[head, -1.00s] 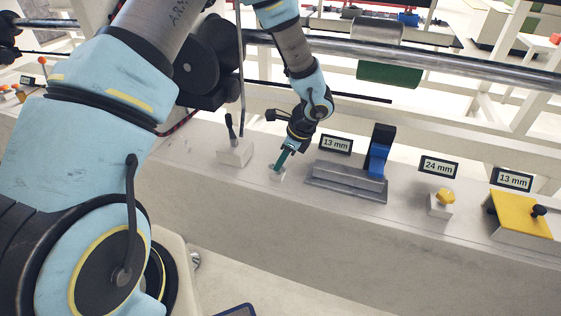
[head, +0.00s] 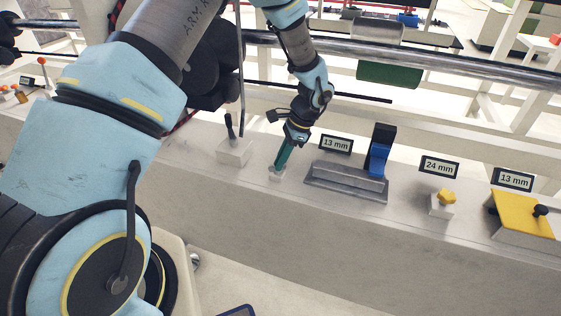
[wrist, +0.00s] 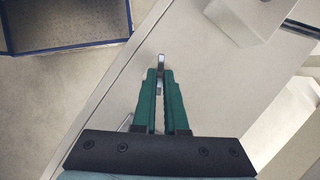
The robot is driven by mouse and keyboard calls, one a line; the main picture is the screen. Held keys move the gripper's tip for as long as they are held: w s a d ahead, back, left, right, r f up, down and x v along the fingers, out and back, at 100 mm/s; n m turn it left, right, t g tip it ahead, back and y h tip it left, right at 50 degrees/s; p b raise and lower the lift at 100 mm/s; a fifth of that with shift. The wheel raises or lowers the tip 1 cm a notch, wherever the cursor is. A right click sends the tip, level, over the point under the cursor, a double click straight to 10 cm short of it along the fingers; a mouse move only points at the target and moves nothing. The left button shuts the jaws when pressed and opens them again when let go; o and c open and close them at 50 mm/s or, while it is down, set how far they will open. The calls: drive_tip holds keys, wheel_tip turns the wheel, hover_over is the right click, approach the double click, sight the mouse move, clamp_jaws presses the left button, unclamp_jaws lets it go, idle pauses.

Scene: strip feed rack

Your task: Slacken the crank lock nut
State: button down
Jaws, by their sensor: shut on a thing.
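My gripper (head: 278,166) points down at the bench top with its green fingers close together. In the wrist view the fingertips (wrist: 160,78) are shut on a small grey metal piece (wrist: 161,62), which appears to be the crank lock nut. The piece sticks out past the tips. In the head view the fingers hide it, and only the small pale block (head: 276,177) under the tips shows.
A block with a black-gripped lever (head: 230,132) stands left of my gripper. To the right are a grey base (head: 345,184) with a blue lever (head: 378,160), a yellow knob (head: 447,196) and a yellow plate (head: 520,216). A long roller bar (head: 460,70) runs behind.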

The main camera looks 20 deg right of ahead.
drive_tip(key=shift+w+n+g, duration=0.1)
drive_tip(key=shift+n+g, duration=0.4)
drive_tip(key=shift+n, duration=0.7)
drive_tip(key=shift+d, duration=0.1)
drive_tip(key=c, duration=1)
unclamp_jaws()
drive_tip(key=shift+o, duration=0.2)
drive_tip(key=b+v, duration=0.2)
drive_tip(key=v, duration=0.8)
drive_tip(key=shift+r, duration=0.4)
